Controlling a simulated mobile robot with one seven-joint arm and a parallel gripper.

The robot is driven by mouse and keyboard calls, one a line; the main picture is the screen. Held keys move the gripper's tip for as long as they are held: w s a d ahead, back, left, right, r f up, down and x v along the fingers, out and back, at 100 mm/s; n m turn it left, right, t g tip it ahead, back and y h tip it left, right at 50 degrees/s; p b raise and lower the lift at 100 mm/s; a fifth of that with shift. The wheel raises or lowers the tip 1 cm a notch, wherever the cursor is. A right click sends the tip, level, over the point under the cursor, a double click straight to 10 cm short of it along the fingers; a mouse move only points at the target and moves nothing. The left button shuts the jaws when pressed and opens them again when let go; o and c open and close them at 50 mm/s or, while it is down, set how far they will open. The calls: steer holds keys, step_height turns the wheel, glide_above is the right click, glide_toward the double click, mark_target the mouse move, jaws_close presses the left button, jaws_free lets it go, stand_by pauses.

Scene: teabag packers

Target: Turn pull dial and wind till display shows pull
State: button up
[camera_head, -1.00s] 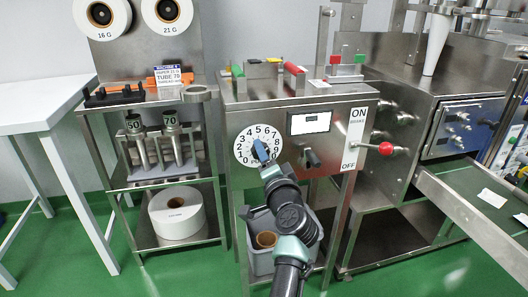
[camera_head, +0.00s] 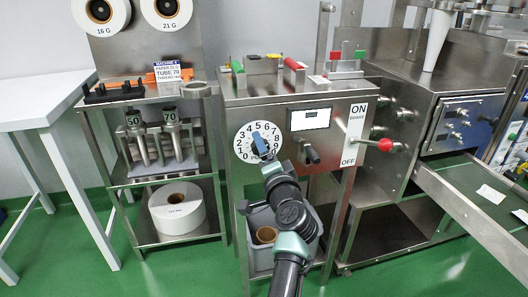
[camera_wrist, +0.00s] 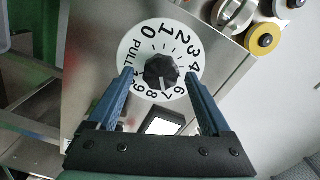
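The white pull dial (camera_head: 240,147) is on the front panel of the metal machine, with numbers and the word PULL around its rim. In the wrist view, its black knob (camera_wrist: 160,71) has a light mark that seems to point near 7. My gripper (camera_head: 260,145) is at the dial; in the wrist view (camera_wrist: 159,75), its two blue fingers stand apart on either side of the knob, with visible gaps. The display (camera_head: 310,119) to the right of the dial looks white, with no readable text. A black handle (camera_head: 312,154) sticks out below the display.
A red-balled lever (camera_head: 385,145) juts out at the right, beside the ON/OFF brake label (camera_head: 354,134). A grey bin (camera_head: 260,222) stands under the panel. A shelf rack (camera_head: 150,180) with paper rolls is at the left. A sloping conveyor (camera_head: 470,200) is at the right.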

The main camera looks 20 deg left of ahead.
steer(key=p+v, duration=0.3)
steer(key=v, duration=1)
steer(key=shift+r, duration=0.1)
